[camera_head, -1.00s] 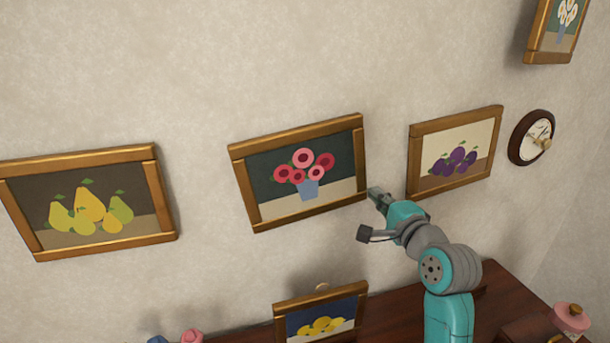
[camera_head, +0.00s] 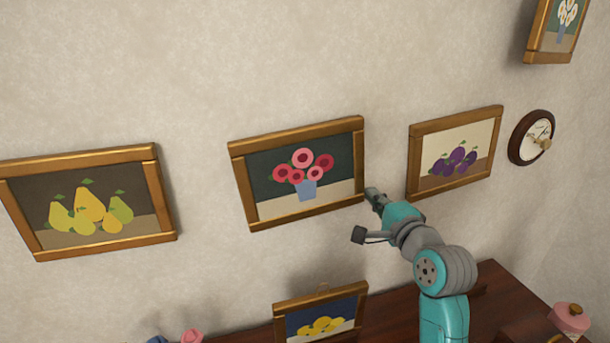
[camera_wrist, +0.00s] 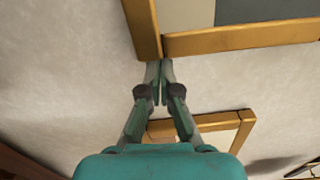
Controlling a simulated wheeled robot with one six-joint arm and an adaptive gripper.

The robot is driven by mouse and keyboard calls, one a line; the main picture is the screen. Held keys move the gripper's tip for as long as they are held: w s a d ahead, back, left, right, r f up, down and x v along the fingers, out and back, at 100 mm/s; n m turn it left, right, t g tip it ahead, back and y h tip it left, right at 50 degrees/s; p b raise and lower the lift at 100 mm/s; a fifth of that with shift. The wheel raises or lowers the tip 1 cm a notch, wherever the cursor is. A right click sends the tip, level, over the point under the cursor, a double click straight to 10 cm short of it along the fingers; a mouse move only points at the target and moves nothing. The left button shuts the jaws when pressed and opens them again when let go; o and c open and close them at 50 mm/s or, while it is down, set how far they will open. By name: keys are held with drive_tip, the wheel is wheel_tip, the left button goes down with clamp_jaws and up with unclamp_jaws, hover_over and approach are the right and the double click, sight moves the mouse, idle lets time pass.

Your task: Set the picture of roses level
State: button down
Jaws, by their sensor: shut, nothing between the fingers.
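The picture of roses (camera_head: 240,187) hangs on the wall in the middle of the head view, in a gold-brown wooden frame. Its top edge rises to the right at a slope close to that of its neighbours; I cannot tell if it is exactly level. My gripper (camera_head: 372,194) is shut and empty at the frame's lower right corner. In the wrist view, the fingertips (camera_wrist: 158,66) are together right at a corner of the roses frame (camera_wrist: 220,40). They look touching or nearly so. Most of the picture is outside the wrist view.
A pear picture (camera_head: 90,158) hangs to the left and a plum picture (camera_head: 455,120) to the right, near my arm. A round clock (camera_head: 531,138) hangs farther right. A lemon picture (camera_head: 320,292) stands below, on a dark wooden surface (camera_head: 500,300).

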drive_tip(key=shift+s+a, duration=0.25)
drive_tip(key=shift+a, duration=0.55)
idle(0.8)
drive_tip(key=shift+d, duration=0.15)
drive_tip(key=shift+w+d, duration=0.3)
drive_tip(key=shift+d, duration=0.55)
drive_tip(key=v, duration=0.8)
idle(0.4)
